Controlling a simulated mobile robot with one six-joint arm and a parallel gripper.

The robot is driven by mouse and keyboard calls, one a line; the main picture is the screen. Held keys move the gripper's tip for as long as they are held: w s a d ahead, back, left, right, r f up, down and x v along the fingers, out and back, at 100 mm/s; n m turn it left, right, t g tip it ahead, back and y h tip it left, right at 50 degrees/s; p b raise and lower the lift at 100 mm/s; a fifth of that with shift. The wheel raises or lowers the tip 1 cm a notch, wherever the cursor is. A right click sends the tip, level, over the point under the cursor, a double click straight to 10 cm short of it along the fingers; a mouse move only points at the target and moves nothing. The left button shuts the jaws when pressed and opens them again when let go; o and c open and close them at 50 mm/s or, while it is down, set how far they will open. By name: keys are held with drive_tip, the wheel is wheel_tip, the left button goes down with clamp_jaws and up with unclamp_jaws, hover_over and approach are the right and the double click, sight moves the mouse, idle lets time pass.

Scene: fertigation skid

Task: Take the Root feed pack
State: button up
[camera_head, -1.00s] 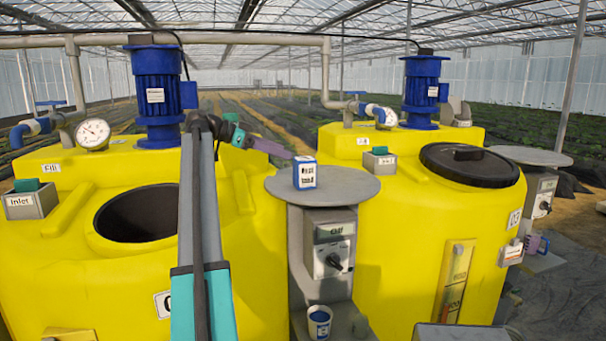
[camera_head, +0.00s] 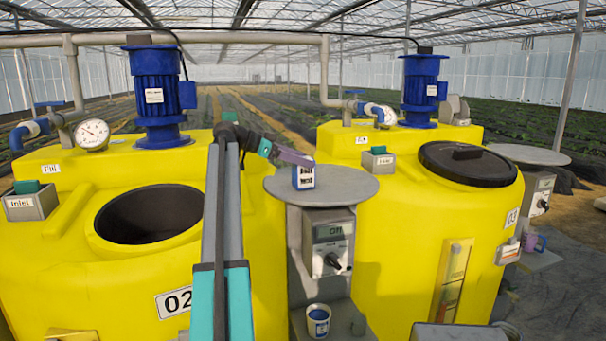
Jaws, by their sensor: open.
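A small blue and white pack (camera_head: 303,177) with a printed label stands upright on the round grey table (camera_head: 345,188) between the two yellow tanks. Its lettering is too small to read for certain, so I cannot confirm that it is the Root feed pack. My gripper (camera_head: 305,160) reaches in from the left with its purple-grey fingers at the top of the pack, overlapping its upper edge in this view. The gripper is open. Whether the fingers touch the pack or straddle it I cannot tell.
The left tank (camera_head: 70,255) has an open round hatch; the right tank (camera_head: 390,240) has a black lid (camera_head: 470,172). A dial box (camera_head: 328,245) sits below the table. A blue and white cup (camera_head: 318,322) stands lower down. Another round table (camera_head: 530,154) is at right.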

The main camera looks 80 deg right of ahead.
sight(310, 158)
drive_tip(key=shift+s, duration=0.1)
drive_tip(key=p+x, duration=0.2)
drive_tip(key=x, duration=0.1)
drive_tip(key=shift+s, duration=0.2)
drive_tip(key=shift+x, duration=0.85)
drive_tip(key=shift+w+f, duration=0.1)
drive_tip(key=shift+f, duration=0.05)
drive_tip(key=c, duration=1.4)
drive_tip(key=shift+d+r, duration=0.1)
drive_tip(key=shift+r, duration=0.15)
drive_tip(key=w+a+r+b, duration=0.4)
drive_tip(key=w+a+b, duration=0.1)
drive_tip(key=w+a, duration=0.6)
drive_tip(key=shift+a+r, duration=0.35)
drive_tip(key=shift+a, duration=0.1)
